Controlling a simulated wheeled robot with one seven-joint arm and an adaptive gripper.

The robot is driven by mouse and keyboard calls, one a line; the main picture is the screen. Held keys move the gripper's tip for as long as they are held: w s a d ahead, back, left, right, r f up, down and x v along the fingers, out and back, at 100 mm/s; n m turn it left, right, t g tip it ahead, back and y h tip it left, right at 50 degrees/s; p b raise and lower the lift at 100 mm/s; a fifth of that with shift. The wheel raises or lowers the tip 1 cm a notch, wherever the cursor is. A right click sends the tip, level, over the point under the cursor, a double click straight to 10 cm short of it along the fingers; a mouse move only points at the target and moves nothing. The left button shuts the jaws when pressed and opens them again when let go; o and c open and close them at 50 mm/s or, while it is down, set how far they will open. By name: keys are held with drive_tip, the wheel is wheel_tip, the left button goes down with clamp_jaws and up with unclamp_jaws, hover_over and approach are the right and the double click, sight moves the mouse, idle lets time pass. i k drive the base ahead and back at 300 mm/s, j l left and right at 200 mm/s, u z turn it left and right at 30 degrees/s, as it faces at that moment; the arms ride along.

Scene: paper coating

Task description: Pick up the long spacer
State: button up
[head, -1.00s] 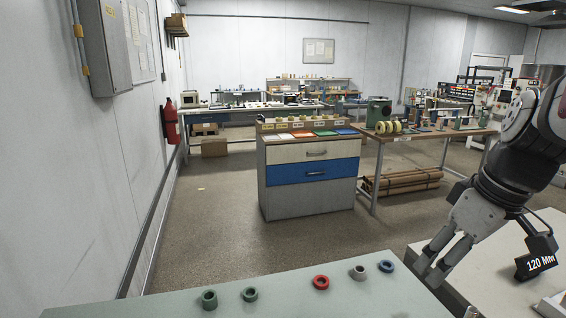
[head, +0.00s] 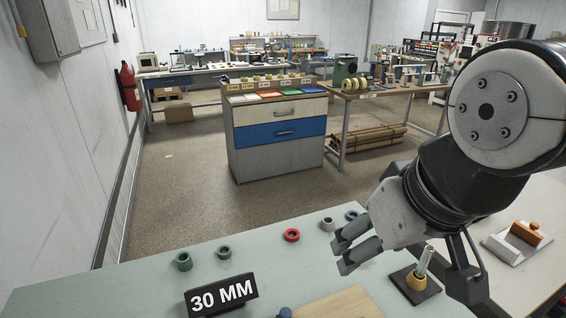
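Several ring-shaped spacers stand on the pale green bench top in the head view. A taller dark green spacer (head: 184,262) and a lower green one (head: 224,253) are at the left. A red spacer (head: 292,235) is in the middle. A grey spacer (head: 327,224) and a blue spacer (head: 352,214) are farther right. I cannot tell for certain which is the long one. My gripper (head: 343,252) is open and empty, its fingers pointing left, in front of the grey and blue spacers in the picture. Its height above the bench is unclear.
A black "30 MM" sign (head: 222,295) stands at the bench front. A wooden board (head: 335,303) lies beside it. A dark stand with a yellow base and metal pin (head: 417,284) is below my arm. A drawer cabinet (head: 275,137) stands beyond the bench.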

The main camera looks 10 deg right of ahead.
sight(183, 259)
drive_tip(key=u, duration=0.75)
drive_tip(key=k+z, duration=0.1)
drive_tip(key=z, duration=0.35)
drive_tip(key=i+z, duration=0.1)
drive_tip(key=z, duration=0.95)
drive_tip(key=u, duration=1.45)
